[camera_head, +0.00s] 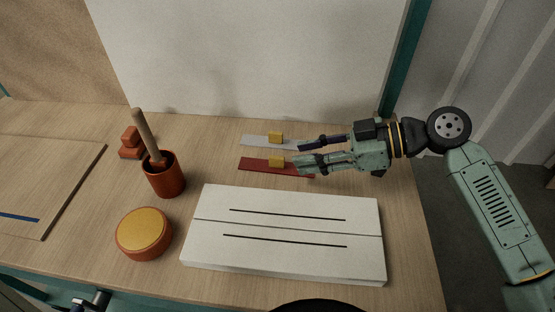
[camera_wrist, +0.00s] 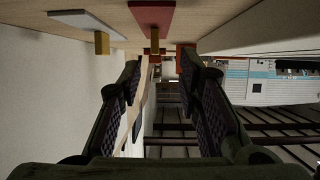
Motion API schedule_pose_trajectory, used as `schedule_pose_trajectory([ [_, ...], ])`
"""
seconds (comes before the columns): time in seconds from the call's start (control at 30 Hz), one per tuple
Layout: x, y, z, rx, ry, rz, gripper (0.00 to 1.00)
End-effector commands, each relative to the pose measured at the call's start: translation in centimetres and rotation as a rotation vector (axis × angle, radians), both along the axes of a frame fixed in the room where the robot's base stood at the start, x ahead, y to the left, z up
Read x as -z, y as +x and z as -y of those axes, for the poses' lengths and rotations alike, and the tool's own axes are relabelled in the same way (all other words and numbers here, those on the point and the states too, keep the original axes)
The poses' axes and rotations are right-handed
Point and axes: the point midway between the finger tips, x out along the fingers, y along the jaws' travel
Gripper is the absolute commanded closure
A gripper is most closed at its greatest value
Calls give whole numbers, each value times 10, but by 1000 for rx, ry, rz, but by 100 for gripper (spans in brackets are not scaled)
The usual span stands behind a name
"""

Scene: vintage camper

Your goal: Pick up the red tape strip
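The red tape strip (camera_head: 255,165) lies flat on the wooden table with a small yellow block (camera_head: 277,161) on it. My gripper (camera_head: 300,156) is open and empty, its fingers pointing left. In the head view it overlaps the strip's right end; whether it touches is unclear. In the wrist view, the red strip (camera_wrist: 151,14) and its yellow block (camera_wrist: 155,44) show at the top, ahead of the spread fingers (camera_wrist: 160,63). A grey strip (camera_head: 254,141) with another yellow block (camera_head: 275,137) lies just behind the red one.
A white slotted box (camera_head: 285,258) lies in front of the strips. To the left are an orange cup (camera_head: 166,182) with a wooden-handled tool, a round yellow-topped tin (camera_head: 144,232) and a small orange block (camera_head: 131,151). A white panel (camera_head: 250,60) stands behind.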

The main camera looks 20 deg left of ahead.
Motion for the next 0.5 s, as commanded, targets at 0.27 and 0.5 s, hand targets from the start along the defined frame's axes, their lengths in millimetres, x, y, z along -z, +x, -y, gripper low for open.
schedule_pose_trajectory([
  [0.27,6,-3,-25,-2,-7,-1,68],
  [0.5,19,-8,-51,-1,-2,0,68],
])
